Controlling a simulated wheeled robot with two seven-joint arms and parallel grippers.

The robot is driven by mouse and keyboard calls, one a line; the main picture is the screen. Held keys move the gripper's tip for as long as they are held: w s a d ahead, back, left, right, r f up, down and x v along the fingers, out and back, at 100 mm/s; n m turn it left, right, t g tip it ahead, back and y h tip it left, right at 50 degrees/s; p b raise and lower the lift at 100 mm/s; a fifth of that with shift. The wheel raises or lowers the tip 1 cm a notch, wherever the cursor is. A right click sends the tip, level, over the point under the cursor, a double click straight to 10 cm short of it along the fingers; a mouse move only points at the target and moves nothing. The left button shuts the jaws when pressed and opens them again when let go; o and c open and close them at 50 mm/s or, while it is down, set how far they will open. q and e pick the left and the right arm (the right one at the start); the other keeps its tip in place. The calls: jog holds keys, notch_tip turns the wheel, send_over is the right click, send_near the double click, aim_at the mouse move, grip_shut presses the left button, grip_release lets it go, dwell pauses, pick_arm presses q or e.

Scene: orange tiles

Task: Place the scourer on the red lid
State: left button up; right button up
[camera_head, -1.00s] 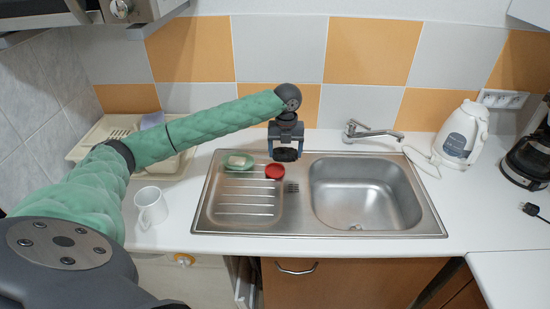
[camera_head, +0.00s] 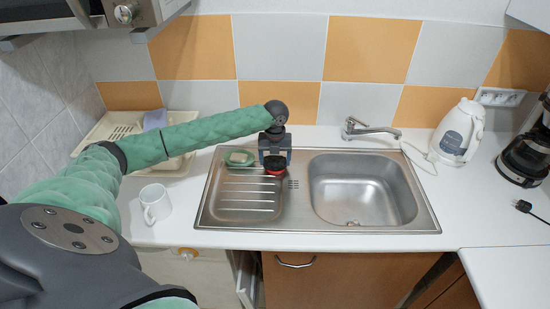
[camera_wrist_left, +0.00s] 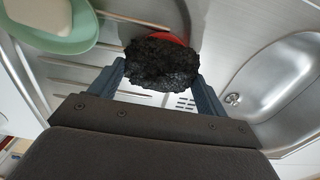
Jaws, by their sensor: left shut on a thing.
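My left gripper (camera_head: 275,162) is over the drainboard, shut on the scourer (camera_wrist_left: 162,64), a dark, rough black pad. In the left wrist view the scourer sits between the two blue-grey fingers. The red lid (camera_head: 276,172) lies on the drainboard below and partly behind the gripper in the head view. In the left wrist view only a red edge of the lid (camera_wrist_left: 172,38) shows past the scourer; the rest is hidden. I cannot tell whether the scourer touches the lid. My right gripper is not in view.
A green soap dish (camera_head: 238,158) with a pale soap bar lies left of the lid. The sink basin (camera_head: 362,190) is empty on the right, with a faucet (camera_head: 368,131) behind it. A white mug (camera_head: 155,204), kettle (camera_head: 460,132) and dish rack (camera_head: 112,127) stand around.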

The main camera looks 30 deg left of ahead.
aim_at(275, 161)
pick_arm(q)
jog(key=o, duration=1)
jog(key=shift+f, duration=0.1)
jog(key=shift+c, duration=0.2)
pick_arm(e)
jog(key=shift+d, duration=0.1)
pick_arm(q)
jog(key=shift+r, duration=0.3)
notch_tip(275, 161, up, 12)
jog(key=b, duration=0.4)
jog(key=shift+f+b, duration=0.15)
jog(key=shift+b, duration=0.25)
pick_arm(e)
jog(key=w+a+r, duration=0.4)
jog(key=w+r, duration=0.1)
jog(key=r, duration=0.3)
